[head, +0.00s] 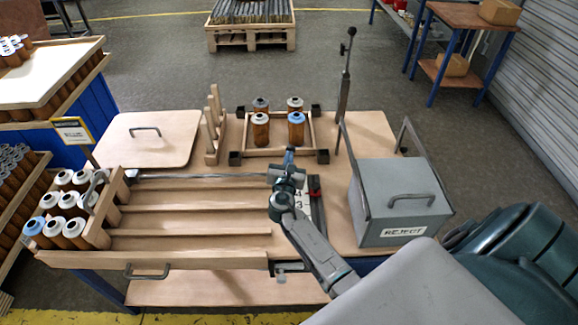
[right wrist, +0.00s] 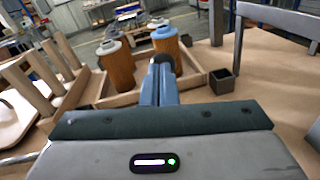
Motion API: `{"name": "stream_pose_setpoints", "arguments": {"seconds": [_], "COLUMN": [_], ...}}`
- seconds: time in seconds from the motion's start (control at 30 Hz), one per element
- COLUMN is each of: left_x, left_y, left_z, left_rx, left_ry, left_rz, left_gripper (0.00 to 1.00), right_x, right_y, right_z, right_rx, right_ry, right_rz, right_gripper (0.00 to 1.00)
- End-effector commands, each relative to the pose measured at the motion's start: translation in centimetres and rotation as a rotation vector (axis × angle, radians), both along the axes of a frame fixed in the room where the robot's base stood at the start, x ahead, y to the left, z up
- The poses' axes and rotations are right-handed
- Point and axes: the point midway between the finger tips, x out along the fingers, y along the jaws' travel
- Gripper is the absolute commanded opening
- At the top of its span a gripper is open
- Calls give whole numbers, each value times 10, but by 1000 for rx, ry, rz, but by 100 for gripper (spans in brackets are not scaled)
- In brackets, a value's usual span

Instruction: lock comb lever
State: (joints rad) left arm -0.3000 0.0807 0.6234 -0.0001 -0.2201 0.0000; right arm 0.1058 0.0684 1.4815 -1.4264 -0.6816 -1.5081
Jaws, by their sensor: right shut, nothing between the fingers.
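My right gripper (head: 289,152) is shut and empty. It is over the right end of the wooden lanes, just in front of the framed tray of cartridges. In the right wrist view its closed fingers (right wrist: 163,65) point toward that tray. A tall grey rod with a black knob (head: 347,60) stands upright behind the reject box. My arm hides part of the lane end and its numbered plate (head: 302,197). My left gripper is not in view.
The wooden tray (head: 251,153) holds several cartridges. A grey reject box (head: 400,200) with a handle stands right. Several cartridges fill the left rack (head: 97,228). Wooden pegs (head: 213,120) and a handled board (head: 150,140) are behind the lanes. The lanes (head: 200,225) are empty.

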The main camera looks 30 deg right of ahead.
Motion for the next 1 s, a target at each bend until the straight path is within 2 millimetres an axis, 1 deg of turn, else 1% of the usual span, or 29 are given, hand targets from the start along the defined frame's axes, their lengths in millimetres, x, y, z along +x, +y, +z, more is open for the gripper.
{"name": "stream_pose_setpoints", "arguments": {"seconds": [0.03,0.2,0.5,0.73,1.0], "left_x": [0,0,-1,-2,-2], "left_y": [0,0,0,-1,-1], "left_z": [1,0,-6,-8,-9], "left_rx": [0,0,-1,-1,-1], "left_ry": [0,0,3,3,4], "left_rz": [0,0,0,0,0], "left_gripper": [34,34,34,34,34], "right_x": [6,23,45,54,57], "right_y": [-4,-14,-28,-33,-35], "right_z": [4,8,9,9,9], "right_rx": [-2,-2,-1,-1,-1], "right_ry": [-1,-2,-1,0,-1], "right_rz": [0,0,-1,0,0], "right_gripper": [0,0,0,0,0]}}
